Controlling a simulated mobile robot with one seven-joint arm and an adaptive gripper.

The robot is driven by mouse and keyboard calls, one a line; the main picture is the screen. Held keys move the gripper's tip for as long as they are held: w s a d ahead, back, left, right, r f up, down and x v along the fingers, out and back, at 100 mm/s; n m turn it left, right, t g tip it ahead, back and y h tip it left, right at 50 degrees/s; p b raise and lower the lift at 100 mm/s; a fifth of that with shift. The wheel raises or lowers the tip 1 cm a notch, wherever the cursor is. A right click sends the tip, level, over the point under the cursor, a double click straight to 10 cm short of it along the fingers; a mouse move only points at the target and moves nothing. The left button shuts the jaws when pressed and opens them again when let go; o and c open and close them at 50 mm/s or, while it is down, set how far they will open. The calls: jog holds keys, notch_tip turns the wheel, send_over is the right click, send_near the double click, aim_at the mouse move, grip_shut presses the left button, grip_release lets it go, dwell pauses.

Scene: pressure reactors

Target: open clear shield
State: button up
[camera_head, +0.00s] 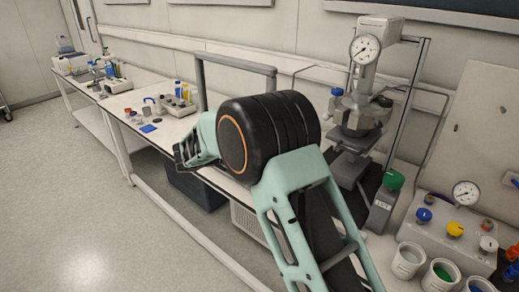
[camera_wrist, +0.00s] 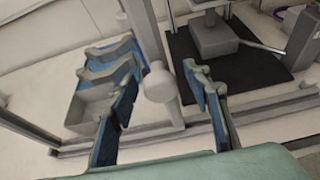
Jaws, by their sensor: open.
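The clear shield shows mainly as a grey upright frame (camera_head: 235,60) left of the reactor in the head view; its transparent pane is hard to make out. My arm hides its lower part. In the wrist view a grey post (camera_wrist: 143,30) rises at upper centre, with a pale round knob (camera_wrist: 159,86) close to its lower end. I cannot tell for sure that the knob belongs to the shield. My gripper (camera_wrist: 160,76) is open, its blue-padded fingers to either side of the knob in the picture. Contact with the knob cannot be judged.
A metal reactor (camera_head: 362,115) with a gauge stands on the bench behind my arm. A control box (camera_head: 450,225) with coloured knobs and several small pots stand at right. Bottles and small tools lie on the left bench (camera_head: 185,125). The floor (camera_head: 90,210) at left is clear.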

jog(key=shift+s, duration=0.1)
jog(key=v, duration=1.2)
